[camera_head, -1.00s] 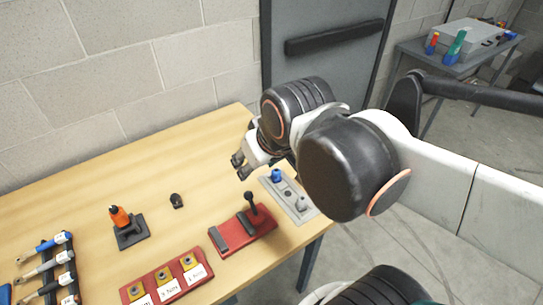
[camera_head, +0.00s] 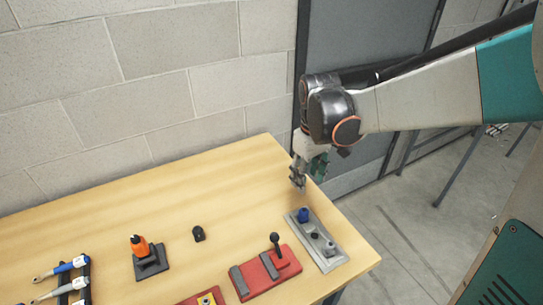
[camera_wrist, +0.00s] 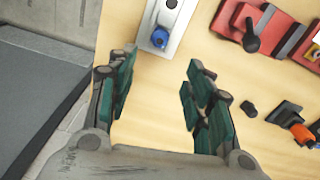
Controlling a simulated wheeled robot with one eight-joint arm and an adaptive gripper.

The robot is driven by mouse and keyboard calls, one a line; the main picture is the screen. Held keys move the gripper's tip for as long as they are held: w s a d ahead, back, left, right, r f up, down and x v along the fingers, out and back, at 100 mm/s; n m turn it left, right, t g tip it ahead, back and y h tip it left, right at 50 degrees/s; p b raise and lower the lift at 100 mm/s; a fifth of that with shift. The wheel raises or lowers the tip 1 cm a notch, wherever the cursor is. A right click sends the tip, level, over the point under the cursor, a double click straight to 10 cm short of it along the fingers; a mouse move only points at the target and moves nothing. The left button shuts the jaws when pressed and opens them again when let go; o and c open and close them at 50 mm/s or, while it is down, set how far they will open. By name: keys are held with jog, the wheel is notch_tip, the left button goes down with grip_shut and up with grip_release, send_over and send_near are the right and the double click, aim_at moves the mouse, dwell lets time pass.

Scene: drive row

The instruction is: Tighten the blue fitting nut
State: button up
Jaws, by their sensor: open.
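The blue fitting nut (camera_head: 303,215) sits at the far end of a grey plate (camera_head: 330,258) near the table's right edge. In the wrist view the blue nut (camera_wrist: 160,38) lies beyond my fingers, a little above the left one in the picture, on the end of the plate (camera_wrist: 182,14). My gripper (camera_head: 298,183) is above the table, just behind the nut in the head view and apart from it. In the wrist view my gripper (camera_wrist: 158,82) has its two green-padded fingers wide apart with only bare table between them.
A red base with a black lever (camera_head: 268,270) stands left of the plate. A small black piece (camera_head: 198,233), an orange-topped tool on a black stand (camera_head: 148,255) and a rack of wrenches (camera_head: 68,283) are further left. The wooden table (camera_head: 220,185) is clear at the back.

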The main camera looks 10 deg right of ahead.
aim_at(304, 210)
notch_tip(304, 210, down, 14)
jog(key=b, duration=0.5)
jog(key=c, duration=1.1)
